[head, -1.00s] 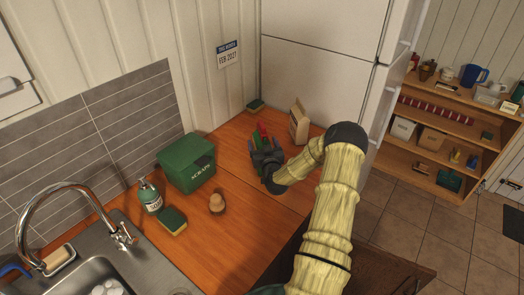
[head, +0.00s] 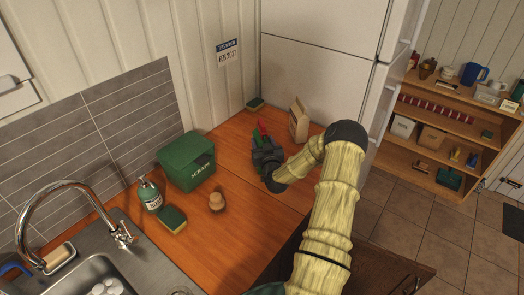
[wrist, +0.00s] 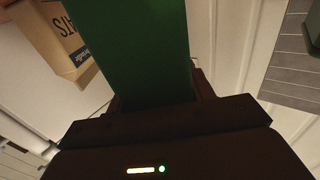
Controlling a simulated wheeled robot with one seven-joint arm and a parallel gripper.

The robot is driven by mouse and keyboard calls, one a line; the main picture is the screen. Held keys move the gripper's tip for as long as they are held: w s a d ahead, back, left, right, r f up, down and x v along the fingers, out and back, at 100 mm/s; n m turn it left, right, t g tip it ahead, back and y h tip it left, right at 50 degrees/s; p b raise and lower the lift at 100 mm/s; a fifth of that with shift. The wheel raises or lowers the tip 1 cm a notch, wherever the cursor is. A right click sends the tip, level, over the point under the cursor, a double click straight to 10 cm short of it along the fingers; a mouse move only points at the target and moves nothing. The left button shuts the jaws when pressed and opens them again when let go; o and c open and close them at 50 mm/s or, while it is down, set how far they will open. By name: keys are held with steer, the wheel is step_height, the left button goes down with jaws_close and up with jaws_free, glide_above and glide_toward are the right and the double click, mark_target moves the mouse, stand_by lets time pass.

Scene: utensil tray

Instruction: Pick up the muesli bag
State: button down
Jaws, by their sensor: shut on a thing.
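A green bag, which I take for the muesli bag, fills the top middle of the wrist view (wrist: 150,45); no label on it is readable. My gripper (wrist: 155,98) is shut on it, with dark fingers at its two sides. In the head view my gripper (head: 266,155) is over the back of the wooden counter and hides most of the bag. Only small green and red parts show above it. I cannot tell whether the bag touches the counter.
A brown paper oats bag (head: 298,120) stands close to the right, near the white fridge (head: 325,70). A green scraps bin (head: 187,163), soap bottle (head: 150,195), sponge (head: 172,220) and small brown object (head: 217,202) stand to the left. Counter (head: 235,235) in front is clear.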

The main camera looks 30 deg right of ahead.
mark_target(263, 125)
step_height(263, 125, up, 10)
steer(key=b, duration=0.2)
steer(key=shift+b, duration=0.4)
stand_by(0.8)
